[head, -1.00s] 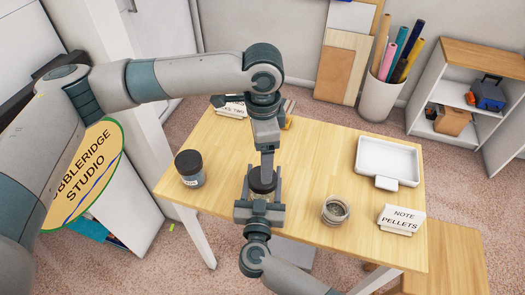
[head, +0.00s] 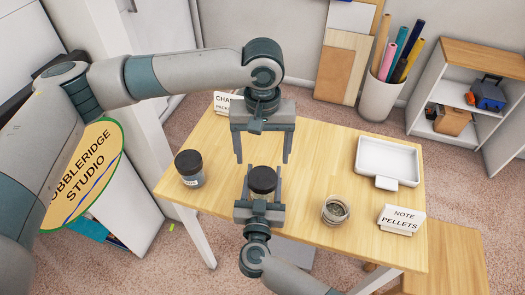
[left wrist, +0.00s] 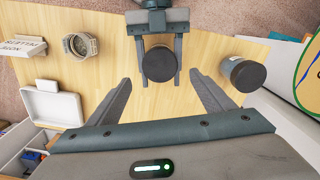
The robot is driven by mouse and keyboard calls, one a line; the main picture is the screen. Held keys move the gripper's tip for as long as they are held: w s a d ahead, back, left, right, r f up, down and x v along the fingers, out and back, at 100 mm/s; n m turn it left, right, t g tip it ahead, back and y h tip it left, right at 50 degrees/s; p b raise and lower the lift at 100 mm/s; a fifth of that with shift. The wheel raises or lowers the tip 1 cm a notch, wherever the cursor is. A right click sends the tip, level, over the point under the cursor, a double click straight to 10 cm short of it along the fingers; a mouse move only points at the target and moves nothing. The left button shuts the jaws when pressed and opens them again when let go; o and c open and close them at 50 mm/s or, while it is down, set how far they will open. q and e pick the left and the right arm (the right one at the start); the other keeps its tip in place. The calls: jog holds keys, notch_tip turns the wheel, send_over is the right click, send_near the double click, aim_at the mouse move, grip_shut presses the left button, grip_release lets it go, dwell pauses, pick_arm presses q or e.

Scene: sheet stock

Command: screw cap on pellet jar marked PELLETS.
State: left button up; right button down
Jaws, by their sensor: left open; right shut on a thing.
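A jar with a dark cap on top (head: 262,178) stands on the table, and its label cannot be read. My right gripper (head: 263,190) is shut around this jar from the near side. My left gripper (head: 263,160) is open and empty, above the jar with its fingers pointing down. In the left wrist view the dark cap (left wrist: 158,64) lies ahead, between the right gripper's fingers and apart from my left fingers. Whether the cap sits fully down cannot be told.
Another dark-capped jar (head: 189,167) stands at left. An open jar of pellets (head: 336,210) stands at right, near a NOTE PELLETS card (head: 401,219). A white tray (head: 388,160) lies at back right. A partly covered card (head: 224,102) stands at the back.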

aim_at(263, 177)
pick_arm(q)
jog(key=shift+n, duration=0.5)
jog(key=shift+f, duration=4)
